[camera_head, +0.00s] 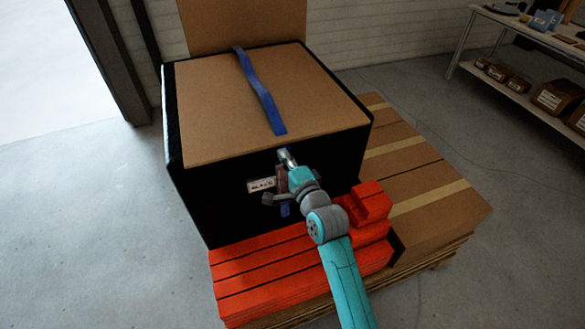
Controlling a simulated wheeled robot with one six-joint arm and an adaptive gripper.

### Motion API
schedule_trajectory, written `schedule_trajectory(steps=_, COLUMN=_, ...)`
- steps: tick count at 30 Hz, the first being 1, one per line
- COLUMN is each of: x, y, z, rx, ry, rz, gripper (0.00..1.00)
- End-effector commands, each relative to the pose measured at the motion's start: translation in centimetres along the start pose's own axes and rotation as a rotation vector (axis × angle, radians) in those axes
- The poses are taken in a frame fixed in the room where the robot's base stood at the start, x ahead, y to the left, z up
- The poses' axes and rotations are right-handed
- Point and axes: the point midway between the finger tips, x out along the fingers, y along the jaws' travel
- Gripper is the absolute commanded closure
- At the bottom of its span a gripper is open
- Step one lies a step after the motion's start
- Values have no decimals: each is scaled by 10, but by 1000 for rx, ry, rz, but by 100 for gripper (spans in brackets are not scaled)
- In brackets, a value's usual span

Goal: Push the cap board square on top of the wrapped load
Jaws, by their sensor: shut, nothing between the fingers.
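The cap board (215,110) is a flat brown sheet lying on top of the black-wrapped load (215,205). A dark strip of the load shows along the board's left side; at the right front corner, board and load edges nearly meet. A blue strap (258,85) runs over the board from the back edge to near the front edge. My gripper (285,155) is shut and empty, in front of the load's front face, just below the board's front edge. I cannot tell whether it touches the load. The arm hides part of the front face.
Red-orange blocks (262,268) lie in front of the load, below my arm. Brown cartons (425,185) on a pallet are at the right. A white label (261,185) is on the front face. A brown panel (245,22) stands behind. A shelf (475,75) is at far right; floor at left is clear.

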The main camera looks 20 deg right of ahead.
Motion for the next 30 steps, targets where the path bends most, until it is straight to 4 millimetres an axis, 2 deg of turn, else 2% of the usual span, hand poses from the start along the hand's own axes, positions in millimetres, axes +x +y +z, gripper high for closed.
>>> schedule_trajectory(steps=6, x=19, y=0, z=0, rx=0, ry=0, rz=0, gripper=100)
schedule_trajectory(steps=19, x=22, y=0, z=0, rx=0, ry=0, rz=0, gripper=100)
schedule_trajectory(steps=26, x=40, y=-1, z=0, rx=-1, ry=0, rz=-1, gripper=100)
schedule_trajectory(steps=30, x=42, y=0, z=0, rx=-1, ry=0, rz=0, gripper=100)
